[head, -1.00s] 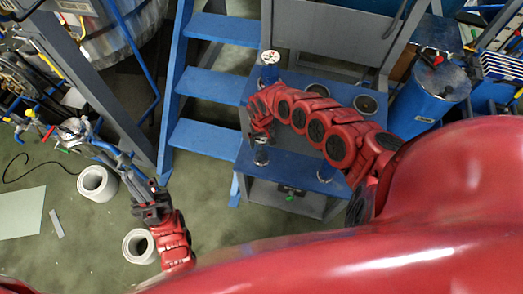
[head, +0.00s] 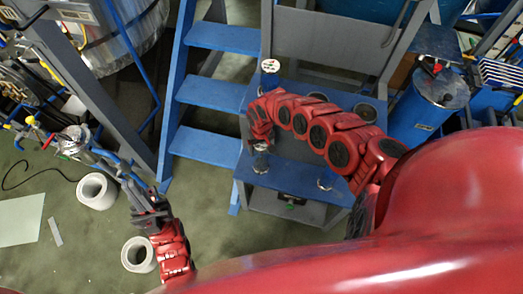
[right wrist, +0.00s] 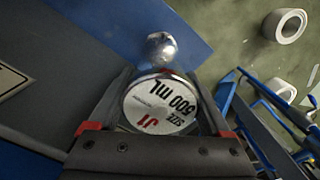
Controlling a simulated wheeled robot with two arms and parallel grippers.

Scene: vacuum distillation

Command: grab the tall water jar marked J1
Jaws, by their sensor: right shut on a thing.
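The jar J1 (right wrist: 150,105) shows in the right wrist view as a round white top marked "J1" in red and "500 mL" in black. It is between the two fingers of my right gripper (right wrist: 158,112), which is shut on it. In the head view my right gripper (head: 259,143) is over the left part of the blue stand (head: 295,174); the jar is mostly hidden there. My left gripper (head: 148,203) is low at the left, away from the jar, over the floor; its opening is unclear.
Another jar with a white, red-marked top (head: 270,67) stands farther back on the stand. A shiny round object (right wrist: 161,48) is just beyond J1 in the wrist view. Blue steps (head: 208,91) rise left of the stand. White rolls (head: 97,190) lie on the floor. A blue cylinder (head: 428,98) stands right.

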